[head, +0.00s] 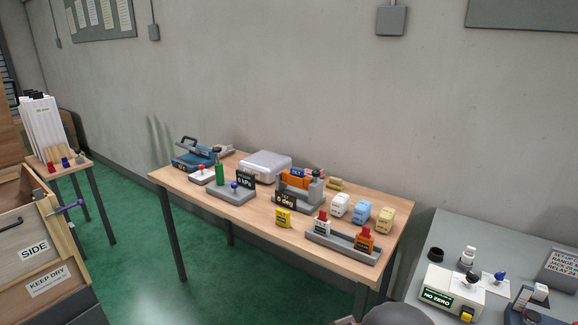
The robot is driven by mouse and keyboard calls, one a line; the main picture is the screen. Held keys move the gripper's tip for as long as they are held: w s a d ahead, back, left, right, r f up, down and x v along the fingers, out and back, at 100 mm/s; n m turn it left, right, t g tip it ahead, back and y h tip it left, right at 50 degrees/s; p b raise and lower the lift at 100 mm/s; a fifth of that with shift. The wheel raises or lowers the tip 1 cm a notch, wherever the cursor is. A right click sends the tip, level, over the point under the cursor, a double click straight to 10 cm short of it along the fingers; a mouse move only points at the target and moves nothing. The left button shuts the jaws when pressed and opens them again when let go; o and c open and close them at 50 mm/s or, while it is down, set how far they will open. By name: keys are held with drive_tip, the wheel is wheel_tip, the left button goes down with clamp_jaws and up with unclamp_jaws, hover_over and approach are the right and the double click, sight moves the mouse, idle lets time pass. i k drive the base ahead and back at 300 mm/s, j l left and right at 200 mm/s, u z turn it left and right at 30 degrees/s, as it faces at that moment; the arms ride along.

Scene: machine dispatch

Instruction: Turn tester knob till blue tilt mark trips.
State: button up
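A grey tester (313,196) stands on the wooden table and cradles an orange part (296,181). A dark display (285,200) at its front appears to read "0 deg". A small blue patch (297,172) shows on top of the orange part; I cannot tell whether it is the tilt mark or whether it has tripped. The tester's knob is too small to make out for certain. My gripper is not in view.
A grey base (236,196) with a green cylinder (219,172) and a "0 kPa" display (245,179) stands to the left. A silver case (265,166) is behind. Several small blocks and a grey rail (327,241) sit right. A grey bench (437,232) stands at far right.

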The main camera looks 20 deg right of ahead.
sight(315, 173)
drive_tip(key=i+j, duration=0.2)
drive_tip(key=i, duration=0.2)
drive_tip(key=i+j+z, duration=0.1)
drive_tip(key=i, duration=0.3)
drive_tip(key=i+j, duration=0.3)
drive_tip(key=i+l, duration=0.3)
drive_tip(key=i, duration=0.15)
drive_tip(key=i+l+z, duration=0.1)
drive_tip(key=i+l, duration=0.25)
drive_tip(key=i, duration=0.05)
